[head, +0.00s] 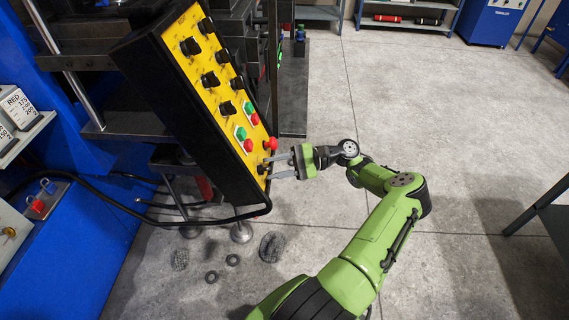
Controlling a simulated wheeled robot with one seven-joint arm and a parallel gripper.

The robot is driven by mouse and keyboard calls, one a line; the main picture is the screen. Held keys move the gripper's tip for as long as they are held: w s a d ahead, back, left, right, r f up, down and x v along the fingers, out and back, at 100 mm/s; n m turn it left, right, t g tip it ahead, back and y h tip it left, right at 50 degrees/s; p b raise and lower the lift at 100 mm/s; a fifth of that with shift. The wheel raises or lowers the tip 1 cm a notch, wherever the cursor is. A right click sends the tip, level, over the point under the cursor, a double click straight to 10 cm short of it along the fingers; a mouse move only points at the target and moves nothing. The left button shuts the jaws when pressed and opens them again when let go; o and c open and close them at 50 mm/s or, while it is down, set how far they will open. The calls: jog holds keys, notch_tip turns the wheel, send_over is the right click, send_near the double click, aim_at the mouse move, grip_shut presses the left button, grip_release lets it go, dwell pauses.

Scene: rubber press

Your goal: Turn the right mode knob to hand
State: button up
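The yellow control panel (218,92) is tilted in a black housing at the left. Several black knobs sit on its upper part, such as one knob (228,108). Near its lower end is a small dark knob (262,169), partly hard to make out. The labels and pointer positions are too small to read, so I cannot tell which knob is the right mode knob or how it is set. My gripper (267,169) is at the panel's lower right edge, its two grey fingers apart and pointing left at the small dark knob. I cannot tell whether they touch it.
A red mushroom button (270,143) sits just above my fingers. Green buttons (241,132) and red buttons (248,145) are higher up. A black cable (180,219) loops below the housing. Dark rubber pieces (271,247) lie on the floor. The floor to the right is clear.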

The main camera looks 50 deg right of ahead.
jog(key=b+v, duration=0.1)
jog(key=v, duration=1.4)
jog(key=shift+d, duration=0.15)
jog(key=shift+s, duration=0.1)
